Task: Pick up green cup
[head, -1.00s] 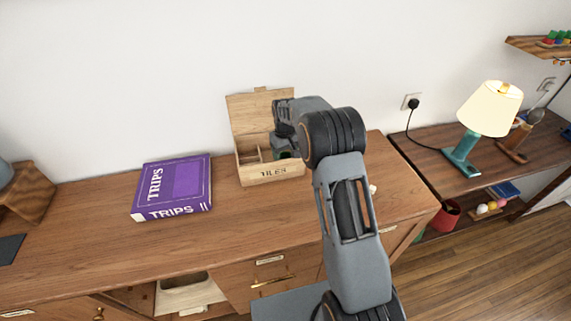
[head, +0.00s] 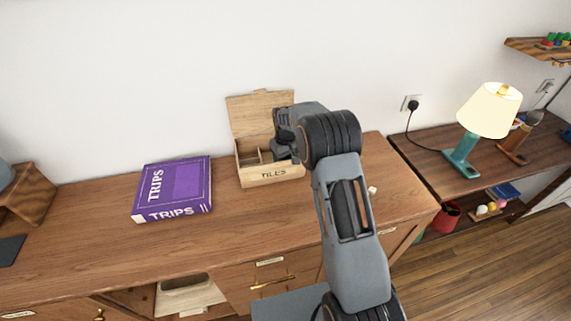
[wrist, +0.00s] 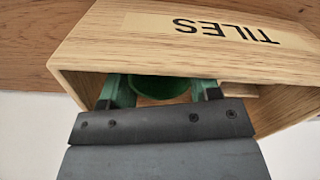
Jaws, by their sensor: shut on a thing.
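The green cup (wrist: 158,87) shows in the wrist view as a dark green rounded shape inside the wooden box marked TILES (wrist: 200,48). My gripper (wrist: 161,95) reaches into that box, with one finger on each side of the cup, and is shut on it. Most of the cup is hidden behind the gripper body. In the head view the open box (head: 272,175) stands on the wooden desk against the wall. There my arm covers the right part of the box, and the cup cannot be made out.
A purple TRIPS box (head: 173,187) lies on the desk (head: 110,240) left of the tiles box. The box's raised lid (head: 258,110) stands behind my gripper. A small white object (head: 372,190) lies to the right. A lamp (head: 487,110) stands on a lower shelf at far right.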

